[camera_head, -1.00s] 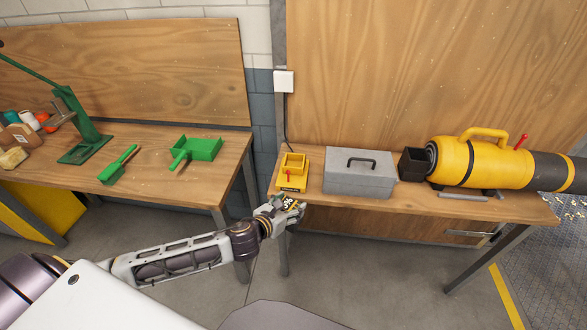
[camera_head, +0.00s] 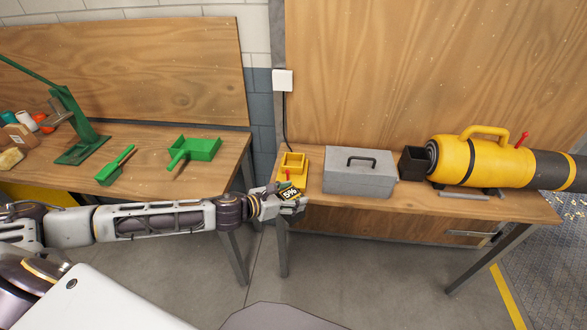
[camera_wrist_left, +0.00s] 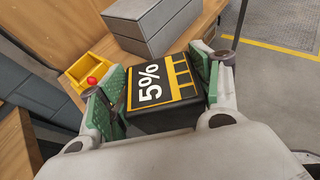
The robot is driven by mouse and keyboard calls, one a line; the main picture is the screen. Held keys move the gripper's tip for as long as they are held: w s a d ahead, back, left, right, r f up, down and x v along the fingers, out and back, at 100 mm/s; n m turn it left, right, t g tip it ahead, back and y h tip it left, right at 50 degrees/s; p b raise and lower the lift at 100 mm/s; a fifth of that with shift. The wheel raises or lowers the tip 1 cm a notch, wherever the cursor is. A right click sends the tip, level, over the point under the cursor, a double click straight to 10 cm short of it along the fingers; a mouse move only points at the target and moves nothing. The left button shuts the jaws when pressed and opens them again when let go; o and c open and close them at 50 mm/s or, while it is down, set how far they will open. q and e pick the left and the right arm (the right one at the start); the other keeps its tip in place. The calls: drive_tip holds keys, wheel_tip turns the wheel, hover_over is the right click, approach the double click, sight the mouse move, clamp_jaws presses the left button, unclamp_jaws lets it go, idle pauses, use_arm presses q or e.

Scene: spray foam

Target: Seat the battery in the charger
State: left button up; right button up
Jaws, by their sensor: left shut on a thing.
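My left gripper (camera_head: 285,193) is shut on the battery (camera_head: 290,194), a black block with a yellow band and "5%" on it. In the left wrist view the battery (camera_wrist_left: 160,90) sits between the two green finger pads. The yellow charger (camera_head: 293,168), an open-topped box with a red part at its front, stands at the left end of the right bench. It also shows in the left wrist view (camera_wrist_left: 88,68), to the upper left of the battery. The battery is apart from it, near the bench's front left edge. My right gripper is not in view.
A grey toolbox (camera_head: 358,172) stands right of the charger. Beyond it are a black open box (camera_head: 413,163) and a large yellow cylinder (camera_head: 485,160). A gap separates the benches.

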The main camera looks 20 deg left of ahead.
sight(280, 195)
use_arm(q)
drive_tip(key=shift+w+a+r+m+g+h+b, duration=0.1)
drive_tip(key=shift+a+r+m+g+h+b, duration=0.15)
drive_tip(key=shift+r+m, duration=0.2)
drive_tip(key=shift+w+a+r+m+g+h+b, duration=0.1)
drive_tip(key=shift+a+r+m+g+h, duration=0.1)
drive_tip(key=shift+r+m+h, duration=0.2)
drive_tip(key=shift+s+a+r+m+g+h, duration=0.1)
drive_tip(key=shift+a+r+m+g+h, duration=0.15)
drive_tip(key=shift+r+h, duration=0.15)
drive_tip(key=shift+s+a+r, duration=0.1)
drive_tip(key=shift+a+r, duration=0.1)
drive_tip(key=shift+r, duration=0.05)
idle(0.6)
drive_tip(key=shift+s+a+r+m+g+h+b, duration=0.1)
drive_tip(key=shift+s+m+g+h+b, duration=0.05)
drive_tip(key=shift+m+g+h+b, duration=0.2)
drive_tip(key=shift+s+a+r+m+g+h, duration=0.2)
drive_tip(key=shift+s+a+m+g+h, duration=0.1)
drive_tip(key=shift+a+m+g, duration=0.2)
idle(0.6)
drive_tip(key=shift+s+a+r+m+g, duration=0.15)
drive_tip(key=shift+s+a+m+g, duration=0.1)
drive_tip(key=shift+m, duration=0.1)
